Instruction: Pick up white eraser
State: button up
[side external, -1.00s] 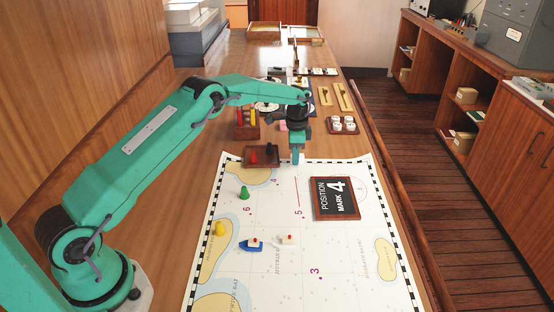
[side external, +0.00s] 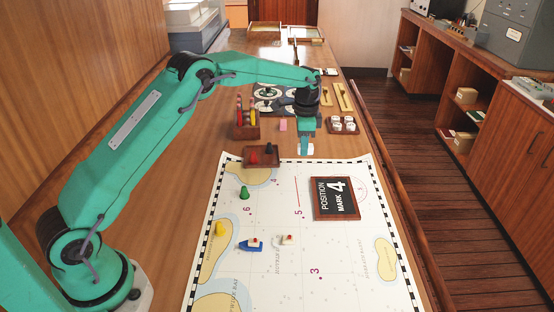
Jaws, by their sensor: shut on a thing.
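My gripper (side external: 305,152) points down just beyond the far edge of the chart and is shut on the white eraser (side external: 305,145). Only a small pale part of the eraser shows between the green fingers; the rest is hidden. It looks raised above the table, but the exact height is hard to tell.
The chart (side external: 300,270) carries a position board (side external: 335,198), a blue-and-white boat (side external: 250,245), a white boat (side external: 288,240), and green (side external: 244,193) and yellow (side external: 220,229) pieces.

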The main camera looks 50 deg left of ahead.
jog(key=s+d+r, duration=0.2)
jog(key=d+r, duration=0.1)
jog(key=d, duration=0.2)
jog(key=shift+s+d+r, duration=0.25)
jog(key=shift+r, duration=0.05)
jog(key=o, duration=0.4)
jog(key=c, duration=0.3)
jog(key=shift+s+f, duration=0.1)
jog(key=s+d+f, duration=0.1)
jog(key=s+f, duration=0.1)
jog(key=s, duration=0.1)
jog(key=s+d+f, duration=0.1)
jog(key=s+f, duration=0.1)
jog(key=s, duration=0.1)
jog(key=s+d+f, duration=0.1)
jog(key=s+f, duration=0.1)
jog(key=s, duration=0.1)
jog(key=shift+s+d, duration=0.15)
jog(key=shift+d, duration=0.25)
